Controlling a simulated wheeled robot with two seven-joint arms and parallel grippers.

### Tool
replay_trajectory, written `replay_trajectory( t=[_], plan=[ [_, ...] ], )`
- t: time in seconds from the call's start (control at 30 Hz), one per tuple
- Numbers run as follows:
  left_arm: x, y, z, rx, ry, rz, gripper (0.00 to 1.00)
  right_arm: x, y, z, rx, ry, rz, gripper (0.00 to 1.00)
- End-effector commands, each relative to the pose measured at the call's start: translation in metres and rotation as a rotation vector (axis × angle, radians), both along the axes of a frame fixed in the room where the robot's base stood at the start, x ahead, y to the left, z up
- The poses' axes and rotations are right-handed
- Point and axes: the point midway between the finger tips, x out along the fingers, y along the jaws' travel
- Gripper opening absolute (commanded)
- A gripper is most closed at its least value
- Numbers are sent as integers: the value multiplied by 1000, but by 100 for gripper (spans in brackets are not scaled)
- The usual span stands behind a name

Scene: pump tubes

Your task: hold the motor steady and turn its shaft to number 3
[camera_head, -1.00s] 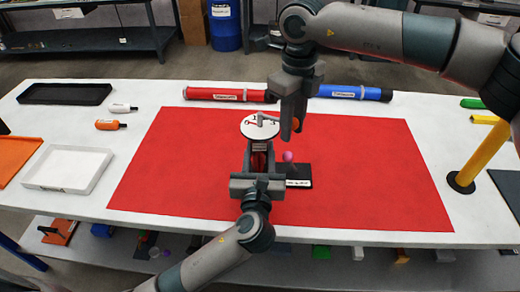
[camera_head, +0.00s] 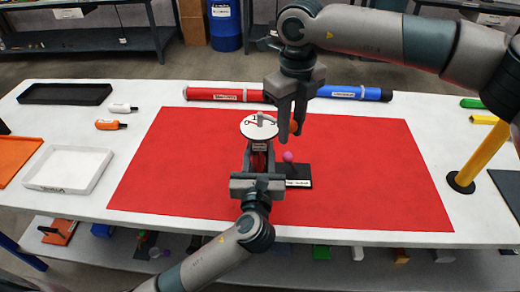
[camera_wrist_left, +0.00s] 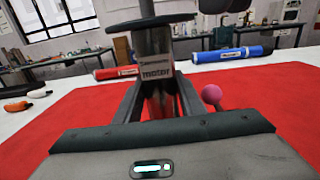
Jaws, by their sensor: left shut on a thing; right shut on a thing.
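The motor (camera_wrist_left: 155,72) stands upright, labelled, with a round white number dial (camera_head: 259,126) on top. My left gripper (camera_head: 258,168) is shut on the motor's body from the front; its fingers flank the motor in the left wrist view (camera_wrist_left: 160,100). A grey shaft lever (camera_head: 264,117) lies over the dial and partly covers its numbers, so I cannot read which it points at. My right gripper (camera_head: 291,138) points down just right of the dial, shut on the lever's end; the contact itself is hard to make out.
A pink ball (camera_head: 288,156) stands on a black labelled base (camera_head: 297,171) close right of the motor. Red (camera_head: 225,94) and blue (camera_head: 350,92) tubes lie behind. A yellow post (camera_head: 478,150) stands at the right. The red mat (camera_head: 370,175) is otherwise clear.

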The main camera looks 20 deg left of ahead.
Motion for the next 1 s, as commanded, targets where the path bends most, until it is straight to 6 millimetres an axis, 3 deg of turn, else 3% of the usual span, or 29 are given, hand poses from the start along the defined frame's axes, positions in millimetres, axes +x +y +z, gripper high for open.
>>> replay_trajectory(
  t=[1.0],
  plan=[
    [0, -1, 1, 0, -3, -2, 0, -14, 3, -6, -5, 8, -149, 3]
  ],
)
